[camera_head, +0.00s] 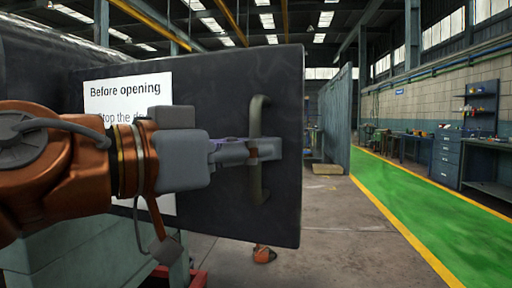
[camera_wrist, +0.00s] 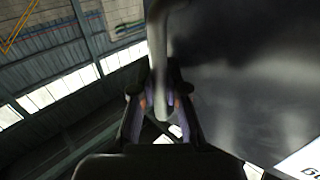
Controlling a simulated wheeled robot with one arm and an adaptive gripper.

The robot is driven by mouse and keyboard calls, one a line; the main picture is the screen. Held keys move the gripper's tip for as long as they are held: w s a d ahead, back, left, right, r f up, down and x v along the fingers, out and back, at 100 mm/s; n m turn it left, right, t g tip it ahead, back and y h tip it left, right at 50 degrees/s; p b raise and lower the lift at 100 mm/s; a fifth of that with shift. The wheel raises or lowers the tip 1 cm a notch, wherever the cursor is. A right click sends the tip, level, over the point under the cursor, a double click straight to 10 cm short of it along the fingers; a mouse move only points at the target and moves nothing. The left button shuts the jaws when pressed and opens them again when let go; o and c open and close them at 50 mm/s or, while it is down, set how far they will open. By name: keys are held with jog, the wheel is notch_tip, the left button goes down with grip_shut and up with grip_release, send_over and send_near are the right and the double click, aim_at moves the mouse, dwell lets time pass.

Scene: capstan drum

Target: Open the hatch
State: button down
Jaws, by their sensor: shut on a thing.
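The hatch (camera_head: 225,85) is a dark flat panel that fills the middle of the head view, with the dark drum (camera_head: 35,65) behind it at the left. Its right edge and lower right corner stand clear against the open hall. A grey upright bar handle (camera_head: 258,108) is fixed near its right edge. My gripper (camera_head: 260,151) comes from the left and is shut around the middle of the handle. In the wrist view, the handle (camera_wrist: 158,38) runs down between my gripper's fingers (camera_wrist: 161,103), and the hatch face (camera_wrist: 250,85) lies to the right.
A white sign (camera_head: 99,95) reading "Before opening" is on the hatch, partly hidden by my arm. Bare concrete floor (camera_head: 330,230) lies right of the hatch, then a green walkway (camera_head: 425,215). Workbenches and a blue drawer cabinet (camera_head: 447,158) stand along the right wall.

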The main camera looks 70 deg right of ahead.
jog(key=c, duration=1.2)
grip_release()
jog(key=shift+r, duration=0.1)
send_near(286, 65)
jog(key=x, duration=0.4)
jog(key=shift+s+d, duration=0.15)
jog(key=shift+d, duration=0.35)
jog(key=shift+s+a+r, duration=0.1)
jog(key=shift+r, duration=0.1)
jog(key=shift+s+f, duration=0.1)
jog(key=shift+f, duration=0.1)
